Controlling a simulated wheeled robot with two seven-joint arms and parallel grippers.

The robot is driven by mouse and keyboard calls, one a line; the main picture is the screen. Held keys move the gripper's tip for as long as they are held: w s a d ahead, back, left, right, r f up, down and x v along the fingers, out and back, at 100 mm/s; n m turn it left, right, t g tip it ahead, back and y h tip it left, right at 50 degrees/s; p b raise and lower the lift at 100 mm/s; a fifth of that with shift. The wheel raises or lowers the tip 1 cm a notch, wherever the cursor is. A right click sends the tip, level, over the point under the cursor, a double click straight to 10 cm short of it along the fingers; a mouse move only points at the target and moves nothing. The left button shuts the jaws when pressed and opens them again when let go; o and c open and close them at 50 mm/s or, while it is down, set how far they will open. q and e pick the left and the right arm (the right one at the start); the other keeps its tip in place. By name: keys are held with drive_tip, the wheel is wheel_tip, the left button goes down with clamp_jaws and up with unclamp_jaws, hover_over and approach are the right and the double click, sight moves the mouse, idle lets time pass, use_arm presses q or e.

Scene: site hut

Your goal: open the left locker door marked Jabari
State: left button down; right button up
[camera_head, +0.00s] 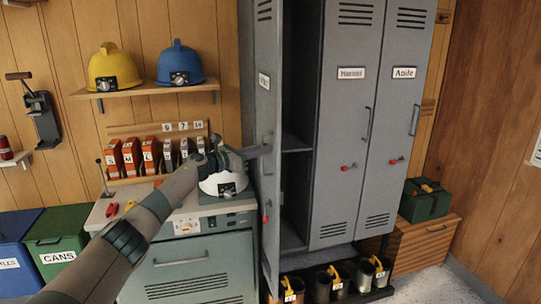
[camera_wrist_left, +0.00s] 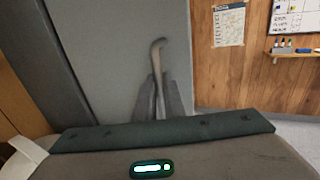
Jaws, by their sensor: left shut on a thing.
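The left locker door (camera_head: 264,110) stands open, swung out toward me and seen steeply from the side. Its name label (camera_head: 264,81) is too oblique to read. The dark inside of the left locker (camera_head: 298,110) shows to the right of the door. My left gripper (camera_head: 264,150) is at the door's handle, with the arm coming in from the lower left. In the left wrist view the two fingers (camera_wrist_left: 158,98) are shut on the grey curved door handle (camera_wrist_left: 158,50), against the grey door face (camera_wrist_left: 110,50). My right gripper is not in view.
Two closed locker doors (camera_head: 345,120) stand to the right. A cabinet (camera_head: 195,272) with a white helmet (camera_head: 224,184) on top is close left of the door. A shelf holds a yellow helmet (camera_head: 114,68) and a blue one.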

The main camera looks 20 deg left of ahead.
use_arm(q)
drive_tip(key=a, duration=0.1)
drive_tip(key=s+a+b, duration=0.1)
drive_tip(key=shift+s+a+r, duration=0.1)
drive_tip(key=shift+a+r, duration=0.05)
drive_tip(key=shift+a, duration=0.15)
drive_tip(key=c, duration=2.2)
unclamp_jaws()
drive_tip(key=shift+o, duration=0.4)
